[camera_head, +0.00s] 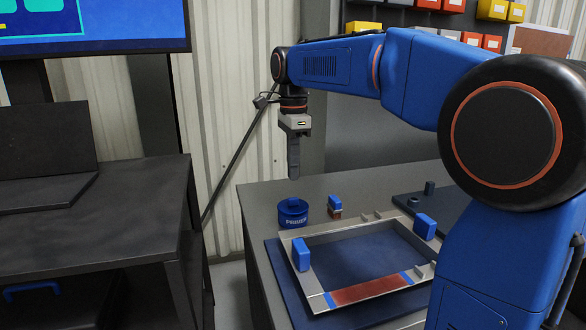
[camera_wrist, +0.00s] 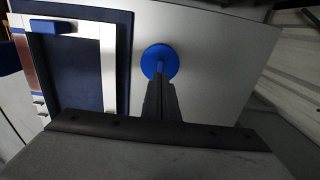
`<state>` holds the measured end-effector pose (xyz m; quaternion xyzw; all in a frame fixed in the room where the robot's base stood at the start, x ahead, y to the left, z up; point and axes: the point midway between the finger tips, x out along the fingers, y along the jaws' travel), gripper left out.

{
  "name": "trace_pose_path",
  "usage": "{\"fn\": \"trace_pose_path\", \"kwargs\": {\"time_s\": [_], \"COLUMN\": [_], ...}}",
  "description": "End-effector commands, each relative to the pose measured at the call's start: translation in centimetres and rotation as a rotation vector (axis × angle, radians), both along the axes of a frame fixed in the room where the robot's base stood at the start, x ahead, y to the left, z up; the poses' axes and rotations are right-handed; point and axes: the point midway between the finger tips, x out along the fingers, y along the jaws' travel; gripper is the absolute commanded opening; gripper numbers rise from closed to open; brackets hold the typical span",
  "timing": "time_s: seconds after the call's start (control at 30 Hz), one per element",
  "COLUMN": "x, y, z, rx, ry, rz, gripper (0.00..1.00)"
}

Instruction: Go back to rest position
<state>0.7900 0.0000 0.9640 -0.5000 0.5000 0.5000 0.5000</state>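My gripper (camera_head: 293,174) hangs pointing down from my blue arm, in the air above the left part of the bench. Its fingers look closed together with nothing between them; they also show in the wrist view (camera_wrist: 160,82). The blue tin marked PRIMER (camera_head: 293,215) stands on the bench below the gripper, apart from it. In the wrist view the tin's round blue top (camera_wrist: 158,54) shows just beyond the fingertips.
A metal frame (camera_head: 325,240) with blue blocks and a red strip lies on a dark blue mat (camera_head: 285,285). A small blue-topped item (camera_head: 335,206) stands beside the tin. A dark table (camera_head: 90,225) is at left, a screen (camera_head: 95,25) above it. Coloured bins (camera_head: 492,10) sit at the back.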

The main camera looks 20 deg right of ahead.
Motion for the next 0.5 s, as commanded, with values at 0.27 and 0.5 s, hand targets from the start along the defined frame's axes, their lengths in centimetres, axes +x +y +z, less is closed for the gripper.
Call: {"fn": "trace_pose_path", "kwargs": {"time_s": [0.27,0.5], "x": [0.00,0.00], "y": [0.00,0.00], "z": [-0.06,-0.58], "rx": [0.000,0.000], "ry": [0.000,0.001], "rz": [0.000,0.000], "gripper": [0.00,0.00]}}
